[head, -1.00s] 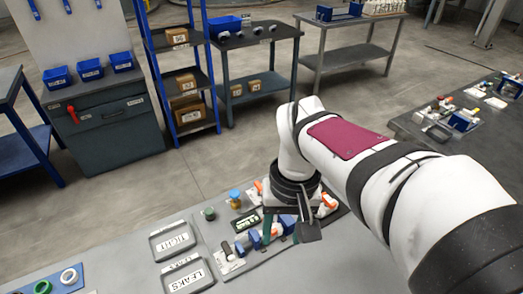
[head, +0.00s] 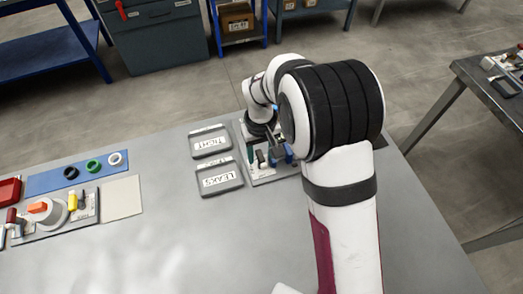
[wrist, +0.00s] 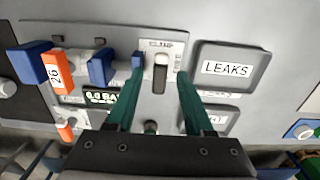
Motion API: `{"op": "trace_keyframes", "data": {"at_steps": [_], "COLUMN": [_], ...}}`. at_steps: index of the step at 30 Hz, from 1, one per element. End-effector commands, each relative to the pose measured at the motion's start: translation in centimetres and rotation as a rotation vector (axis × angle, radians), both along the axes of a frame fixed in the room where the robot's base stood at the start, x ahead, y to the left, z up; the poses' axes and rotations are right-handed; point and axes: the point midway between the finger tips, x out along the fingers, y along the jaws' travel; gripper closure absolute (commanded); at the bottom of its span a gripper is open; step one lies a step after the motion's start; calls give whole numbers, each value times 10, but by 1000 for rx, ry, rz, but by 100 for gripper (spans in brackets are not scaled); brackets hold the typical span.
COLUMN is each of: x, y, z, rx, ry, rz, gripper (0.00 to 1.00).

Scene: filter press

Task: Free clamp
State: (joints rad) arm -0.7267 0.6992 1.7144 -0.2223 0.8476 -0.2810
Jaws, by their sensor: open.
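The clamp (wrist: 160,80) is a dark upright lever with a pale end, set in a light plate whose label is only partly readable in the wrist view. My gripper (wrist: 160,66) is open, with one green finger on each side of the lever. I see gaps between the fingers and the lever, so it is not gripped. The press fixture (wrist: 75,62) holds blue blocks, an orange tag reading 26 and a lit pressure display (wrist: 101,97). In the head view the fixture (head: 262,176) is mostly hidden behind my arm.
A tray labelled LEAKS (wrist: 232,48) lies just right of the fixture in the wrist view. A TIGHT tray (head: 208,128) lies beyond it in the head view. Coloured rings on a blue mat (head: 50,181) and another fixture (head: 50,232) are at left.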

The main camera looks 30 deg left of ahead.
Motion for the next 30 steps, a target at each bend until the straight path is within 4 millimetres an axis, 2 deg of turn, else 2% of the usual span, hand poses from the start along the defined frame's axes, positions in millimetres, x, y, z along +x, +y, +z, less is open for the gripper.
{"op": "trace_keyframes", "data": {"at_steps": [8,11,17,18,30], "x": [0,0,0,0,0], "y": [0,0,0,0,0], "z": [-3,-3,-3,-3,-3], "rx": [1,1,1,1,0], "ry": [-1,-1,-1,-1,0], "rz": [-1,-1,-1,-1,-25], "gripper": [48,62,98,100,100]}}
